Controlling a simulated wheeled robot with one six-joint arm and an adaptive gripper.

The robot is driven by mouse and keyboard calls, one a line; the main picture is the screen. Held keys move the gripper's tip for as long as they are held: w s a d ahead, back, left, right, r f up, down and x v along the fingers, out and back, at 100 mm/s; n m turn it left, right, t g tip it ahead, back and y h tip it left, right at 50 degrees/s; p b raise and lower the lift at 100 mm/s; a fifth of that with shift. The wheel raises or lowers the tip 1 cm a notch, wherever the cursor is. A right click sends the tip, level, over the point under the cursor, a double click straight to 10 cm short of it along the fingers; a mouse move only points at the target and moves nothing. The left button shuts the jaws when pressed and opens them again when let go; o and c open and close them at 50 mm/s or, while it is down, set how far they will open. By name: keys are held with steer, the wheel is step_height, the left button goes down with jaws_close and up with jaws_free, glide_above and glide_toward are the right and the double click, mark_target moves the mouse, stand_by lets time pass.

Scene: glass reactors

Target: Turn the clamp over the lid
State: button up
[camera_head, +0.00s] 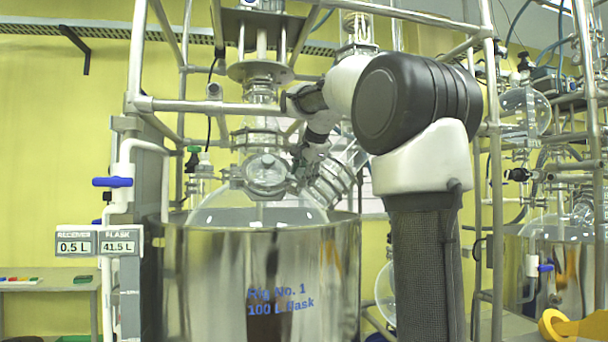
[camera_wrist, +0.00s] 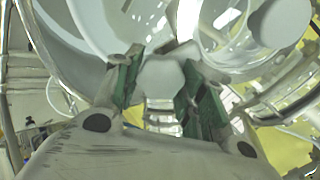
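The lid (camera_head: 266,172) is a round glass port cover on the shoulder of the big glass flask, ringed by a metal clamp (camera_head: 236,173). My gripper (camera_head: 312,158) reaches in from the right, just beside the lid; its fingertips are small and partly lost among metal and glass in the head view. In the wrist view my gripper (camera_wrist: 160,88) has its two green-padded fingers on either side of a pale grey block (camera_wrist: 162,78), which seems to be part of the clamp. The block fills the gap between the pads. Its far side is hidden.
The flask sits in a polished steel bath (camera_head: 205,270) marked Rig No. 1. Metal frame tubes (camera_head: 210,106) and a glass column (camera_head: 262,95) stand close around my arm. A ribbed angled glass neck (camera_head: 333,180) is just right of the lid.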

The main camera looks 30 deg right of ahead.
steer(key=o, duration=0.4)
steer(key=v, duration=1.2)
